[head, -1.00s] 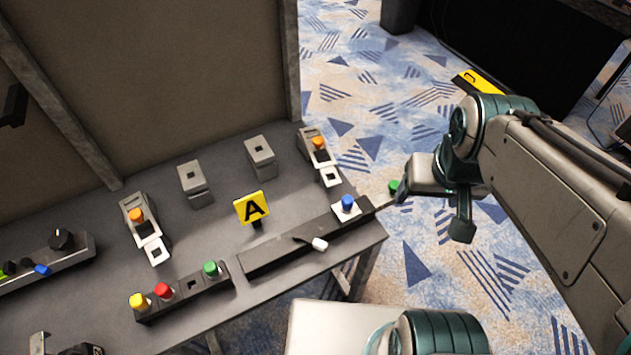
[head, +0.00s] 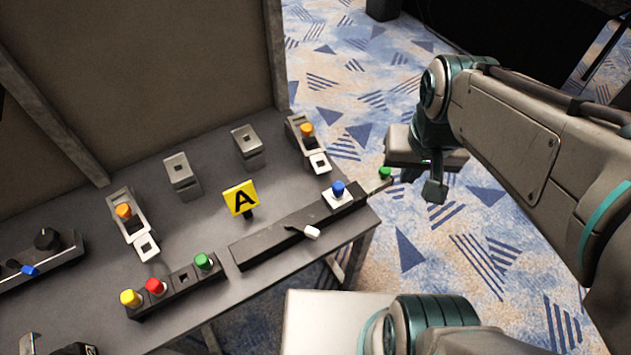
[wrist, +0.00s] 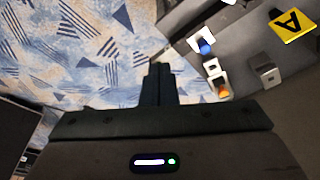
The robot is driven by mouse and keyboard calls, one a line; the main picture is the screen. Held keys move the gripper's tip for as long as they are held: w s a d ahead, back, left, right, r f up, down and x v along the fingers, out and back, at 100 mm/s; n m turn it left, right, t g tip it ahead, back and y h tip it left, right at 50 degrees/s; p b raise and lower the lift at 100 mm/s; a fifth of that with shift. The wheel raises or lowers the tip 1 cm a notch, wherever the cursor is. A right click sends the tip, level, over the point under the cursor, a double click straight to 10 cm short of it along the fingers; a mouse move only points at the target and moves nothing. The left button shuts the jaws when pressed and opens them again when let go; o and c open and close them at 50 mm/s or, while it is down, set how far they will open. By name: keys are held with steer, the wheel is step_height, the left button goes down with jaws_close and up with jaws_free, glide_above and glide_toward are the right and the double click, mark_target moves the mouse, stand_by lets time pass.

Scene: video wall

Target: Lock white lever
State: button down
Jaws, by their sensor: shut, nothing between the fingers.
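The white lever (head: 312,232) has a white tip on a short dark arm. It sticks out over the front of a long dark box (head: 270,242) at the table's right front. A blue button (head: 338,188) on a white base sits near the box's right end. My gripper (wrist: 158,70) is shut and empty in the wrist view, beyond the table's right end above the carpet. It is apart from the lever, which is to its left in the head view. In the head view the fingertips are hard to make out.
A green-tipped part (head: 385,173) protrudes near the box's right end, close to my gripper. A yellow "A" sign (head: 241,199) stands behind the box. Orange-button latches (head: 307,130) and a button strip (head: 182,284) share the table.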

mark_target(301, 229)
steer(key=w+a+f+m+g+y+b, duration=0.1)
steer(key=w+a+f+m+g+b, duration=0.2)
steer(key=w+a+f+g+b, duration=0.2)
steer(key=w+a+f+b, duration=0.3)
steer(key=w+a+f, duration=0.1)
steer(key=a+f, duration=0.3)
steer(key=shift+w+a+f+m, duration=0.3)
steer(key=shift+w+a+f, duration=0.1)
steer(key=shift+f, duration=0.5)
steer(key=b+x, duration=0.1)
steer(key=x, duration=0.9)
steer(key=shift+d, duration=0.1)
steer(key=shift+s+a, duration=0.25)
steer(key=shift+s, duration=0.4)
steer(key=shift+s+a, duration=0.25)
steer(key=shift+s, duration=0.35)
steer(key=shift+s+a, duration=0.2)
steer(key=shift+s, duration=0.45)
steer(key=shift+s, duration=0.1)
